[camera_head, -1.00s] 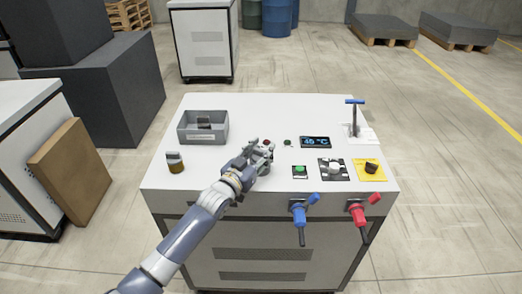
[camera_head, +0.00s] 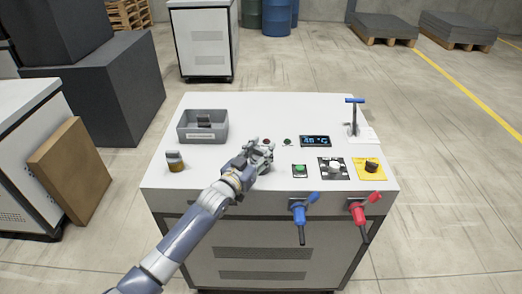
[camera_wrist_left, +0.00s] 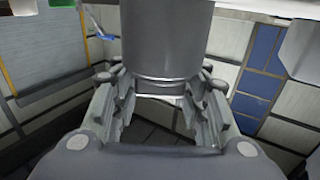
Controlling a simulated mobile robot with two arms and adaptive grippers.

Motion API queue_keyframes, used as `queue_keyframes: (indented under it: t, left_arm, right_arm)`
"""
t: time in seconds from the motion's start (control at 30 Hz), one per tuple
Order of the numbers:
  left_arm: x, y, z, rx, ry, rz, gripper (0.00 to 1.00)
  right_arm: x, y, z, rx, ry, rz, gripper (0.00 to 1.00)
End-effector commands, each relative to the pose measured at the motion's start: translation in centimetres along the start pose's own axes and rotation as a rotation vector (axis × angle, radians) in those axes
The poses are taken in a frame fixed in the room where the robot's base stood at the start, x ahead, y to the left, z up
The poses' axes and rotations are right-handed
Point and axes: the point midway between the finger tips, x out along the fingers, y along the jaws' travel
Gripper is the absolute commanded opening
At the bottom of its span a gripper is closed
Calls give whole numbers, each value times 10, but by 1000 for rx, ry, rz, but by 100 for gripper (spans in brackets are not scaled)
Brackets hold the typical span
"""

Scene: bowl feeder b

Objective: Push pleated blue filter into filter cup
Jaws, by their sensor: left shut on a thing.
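My left gripper (camera_head: 262,152) is low over the middle of the white console top (camera_head: 235,110). In the left wrist view, its two fingers (camera_wrist_left: 163,88) are shut on the sides of a smooth grey metal cylinder (camera_wrist_left: 165,40). The cylinder fills the upper middle of that view, and its top runs out of the picture. I cannot make out a pleated blue filter or tell which thing is the filter cup. My right gripper is not in view.
A grey bin (camera_head: 181,135) and a small brown-and-grey cylinder (camera_head: 175,167) stand left of my gripper. Blue (camera_head: 300,215) and red (camera_head: 360,210) handles project in front.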

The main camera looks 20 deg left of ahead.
Motion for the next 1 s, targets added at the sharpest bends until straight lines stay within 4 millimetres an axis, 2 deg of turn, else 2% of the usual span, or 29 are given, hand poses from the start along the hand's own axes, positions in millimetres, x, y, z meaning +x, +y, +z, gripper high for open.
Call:
queue_keyframes:
  t: [0.97,1.0]
  left_arm:
    - [-2,0,13,1,-19,-1,0]
    - [-2,0,13,2,-20,-1,42]
  right_arm:
    - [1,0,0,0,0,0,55]
    - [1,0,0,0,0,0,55]
